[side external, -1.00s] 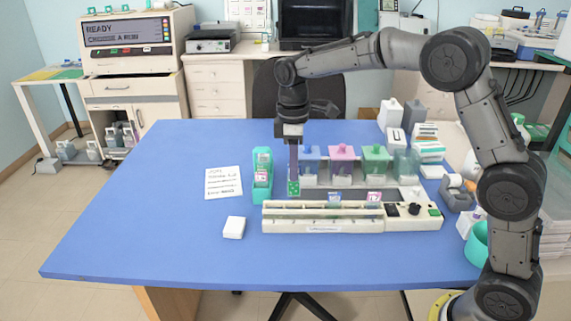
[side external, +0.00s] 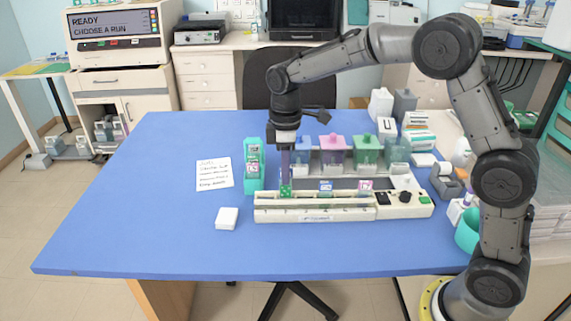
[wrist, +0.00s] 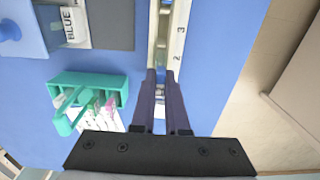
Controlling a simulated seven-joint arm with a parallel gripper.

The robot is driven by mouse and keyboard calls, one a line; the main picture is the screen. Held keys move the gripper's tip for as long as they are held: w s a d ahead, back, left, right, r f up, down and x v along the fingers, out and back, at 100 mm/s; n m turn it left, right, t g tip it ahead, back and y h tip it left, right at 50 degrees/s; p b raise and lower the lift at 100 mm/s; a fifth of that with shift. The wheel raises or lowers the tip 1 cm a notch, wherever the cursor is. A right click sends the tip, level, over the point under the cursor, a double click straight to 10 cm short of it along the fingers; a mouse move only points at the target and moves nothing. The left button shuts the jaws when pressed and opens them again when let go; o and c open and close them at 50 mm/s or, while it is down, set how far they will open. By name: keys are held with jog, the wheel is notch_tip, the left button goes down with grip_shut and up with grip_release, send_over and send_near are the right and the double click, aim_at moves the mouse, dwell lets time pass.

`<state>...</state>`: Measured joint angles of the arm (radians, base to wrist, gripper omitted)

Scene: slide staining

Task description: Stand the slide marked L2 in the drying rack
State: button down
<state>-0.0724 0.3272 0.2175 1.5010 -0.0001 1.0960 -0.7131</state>
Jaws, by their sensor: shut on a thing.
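My gripper (side external: 285,176) is shut on a slide (side external: 286,190) with a green patterned end. I cannot read a mark on it. It is held upright at the left end of the long cream slotted rack (side external: 315,214), its lower part hidden behind the rack's front wall. In the wrist view my fingertips (wrist: 161,76) are over the rack (wrist: 176,40), near its printed 2 and 3. I cannot tell whether the slide rests on the rack's bottom. A blue-ended slide (side external: 326,186) and a pink-ended slide (side external: 366,185) stand farther right in the rack.
A teal slide holder (side external: 254,180) with several slides stands left of the rack; it also shows in the wrist view (wrist: 88,80). Lidded staining jars (side external: 334,150) stand behind. A white block (side external: 227,218) and paper note (side external: 214,174) lie left. The front of the table is clear.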

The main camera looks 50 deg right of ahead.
jog(key=shift+f, duration=1.65)
jog(key=shift+f, duration=0.4)
jog(key=c, duration=0.8)
grip_release()
jog(key=shift+c, duration=0.2)
notch_tip(320, 180, up, 14)
jog(key=shift+f, duration=0.1)
